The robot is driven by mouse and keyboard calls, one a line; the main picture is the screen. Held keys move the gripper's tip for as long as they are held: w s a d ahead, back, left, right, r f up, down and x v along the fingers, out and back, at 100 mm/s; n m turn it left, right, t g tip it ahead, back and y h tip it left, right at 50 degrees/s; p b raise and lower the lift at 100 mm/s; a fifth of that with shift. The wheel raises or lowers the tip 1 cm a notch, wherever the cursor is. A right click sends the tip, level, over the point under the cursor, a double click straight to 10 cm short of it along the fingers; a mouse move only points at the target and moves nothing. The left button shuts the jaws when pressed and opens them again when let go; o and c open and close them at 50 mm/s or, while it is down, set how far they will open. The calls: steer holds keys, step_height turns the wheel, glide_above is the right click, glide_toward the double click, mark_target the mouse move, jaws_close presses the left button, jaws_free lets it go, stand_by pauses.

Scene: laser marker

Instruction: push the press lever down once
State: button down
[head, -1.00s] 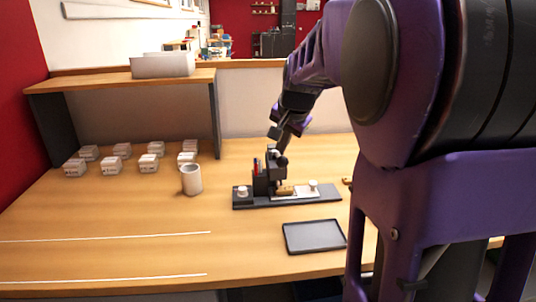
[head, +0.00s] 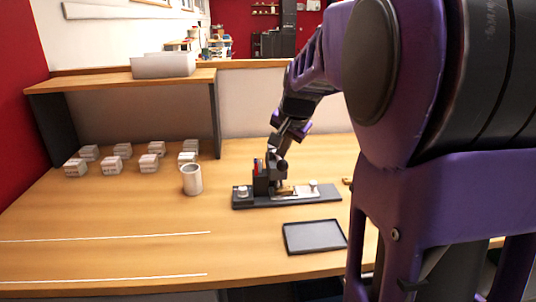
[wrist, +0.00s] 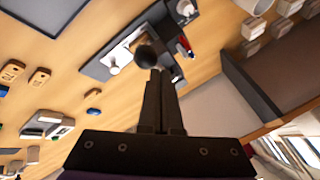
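The press (head: 276,178) stands on a dark base plate (head: 318,196) on the wooden table. In the wrist view its lever's round black knob (wrist: 146,57) is at the tips of my gripper's fingers (wrist: 158,72). The two fingers lie close together, with nothing visible between them. In the head view my gripper (head: 279,152) points down onto the lever end from above; the exact contact is too small to tell. A brass-coloured piece (head: 285,191) lies under the press head, partly hidden.
A white knob (head: 242,191) is at the plate's left end. An empty dark tray (head: 314,236) lies in front. A pale cup (head: 191,179) and several small white boxes (head: 149,163) stand to the left, below a shelf (head: 110,80). The front left table is clear.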

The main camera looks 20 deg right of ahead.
steer(key=shift+s+f, duration=0.15)
steer(key=shift+f, duration=0.45)
stand_by(0.7)
steer(key=shift+w+r+p, duration=0.25)
steer(key=shift+r+p, duration=0.5)
steer(key=shift+r, duration=0.1)
steer(key=shift+w+r+p, duration=0.2)
steer(key=shift+r+p, duration=0.55)
steer(key=shift+r, duration=0.05)
steer(key=shift+w+d+r+p, duration=0.1)
steer(key=shift+w+r+p, duration=0.1)
steer(key=shift+r+p, duration=0.55)
steer(key=shift+w+r+p, duration=0.15)
steer(key=shift+r+p, duration=0.55)
steer(key=shift+r, duration=0.15)
steer(key=shift+w+d+r+p, duration=0.1)
steer(key=shift+w+r+p, duration=0.1)
steer(key=shift+r+p, duration=0.55)
